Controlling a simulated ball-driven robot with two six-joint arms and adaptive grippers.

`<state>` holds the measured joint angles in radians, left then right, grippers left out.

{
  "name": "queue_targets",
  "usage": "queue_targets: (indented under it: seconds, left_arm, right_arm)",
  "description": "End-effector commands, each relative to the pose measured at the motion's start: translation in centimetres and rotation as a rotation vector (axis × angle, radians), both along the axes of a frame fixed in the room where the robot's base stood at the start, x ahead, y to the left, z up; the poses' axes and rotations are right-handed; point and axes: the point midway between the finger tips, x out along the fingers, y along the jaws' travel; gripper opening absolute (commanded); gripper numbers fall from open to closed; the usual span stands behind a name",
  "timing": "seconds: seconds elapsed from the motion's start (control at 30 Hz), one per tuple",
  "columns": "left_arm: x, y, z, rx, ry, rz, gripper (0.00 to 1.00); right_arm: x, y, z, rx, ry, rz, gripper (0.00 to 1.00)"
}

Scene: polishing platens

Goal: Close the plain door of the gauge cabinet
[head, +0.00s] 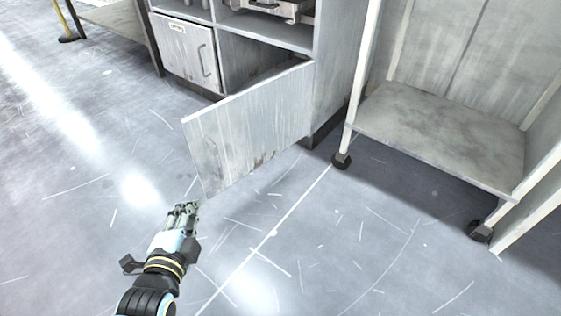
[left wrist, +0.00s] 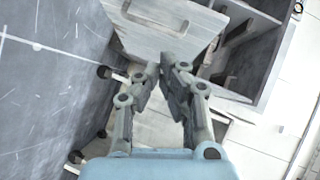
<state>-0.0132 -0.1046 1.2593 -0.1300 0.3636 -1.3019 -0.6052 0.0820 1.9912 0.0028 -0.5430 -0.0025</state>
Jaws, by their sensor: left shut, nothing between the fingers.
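The gauge cabinet (head: 334,70) stands at the top of the head view. Its plain door (head: 250,125), a worn grey-white panel, is swung wide open from its right side and sticks out over the floor. My left gripper (head: 186,207) is shut and empty, close to the lower free corner of the door; I cannot tell whether it touches. In the left wrist view, the door (left wrist: 160,40) lies just beyond the shut fingertips. The other door (head: 187,52), with a label and a bar handle, is closed. My right gripper is out of view.
A wheeled metal cart (head: 440,125) stands right of the cabinet, its near caster close to the door's hinge side. Metal equipment (head: 275,8) sits on the cabinet's open shelf. Another stand (head: 112,28) is at the upper left. The floor left of the door is clear.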

Motion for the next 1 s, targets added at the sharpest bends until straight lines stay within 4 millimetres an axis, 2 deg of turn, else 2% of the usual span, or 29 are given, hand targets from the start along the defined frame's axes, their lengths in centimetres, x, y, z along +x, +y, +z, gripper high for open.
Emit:
queue_targets:
  seconds: [0.03,0.1,0.2,0.4,0.57,0.67,1.0]
  left_arm:
    - [1.0,-0.4,-0.7,0.058,-0.055,-0.01,0.0]
    - [2.5,-0.7,0.9,0.14,-0.137,-0.019,0.0]
    - [3.7,-0.9,2.6,0.216,-0.212,-0.021,0.0]
    - [4.4,-1.0,4.0,0.256,-0.252,-0.02,0.0]
    - [5.1,-1.0,3.9,0.254,-0.249,-0.02,0.0]
    - [6.2,-1.0,3.7,0.253,-0.249,-0.02,0.0]
    - [11.6,-1.2,3.4,0.252,-0.246,-0.02,0.0]
  right_arm:
    - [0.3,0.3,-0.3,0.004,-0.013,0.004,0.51]
    - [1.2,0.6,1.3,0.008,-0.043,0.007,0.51]
    - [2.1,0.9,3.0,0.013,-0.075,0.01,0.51]
    - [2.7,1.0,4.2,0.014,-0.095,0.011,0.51]
    - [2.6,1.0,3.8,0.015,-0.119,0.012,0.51]
    - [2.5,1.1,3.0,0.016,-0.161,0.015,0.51]
    - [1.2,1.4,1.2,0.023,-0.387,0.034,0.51]
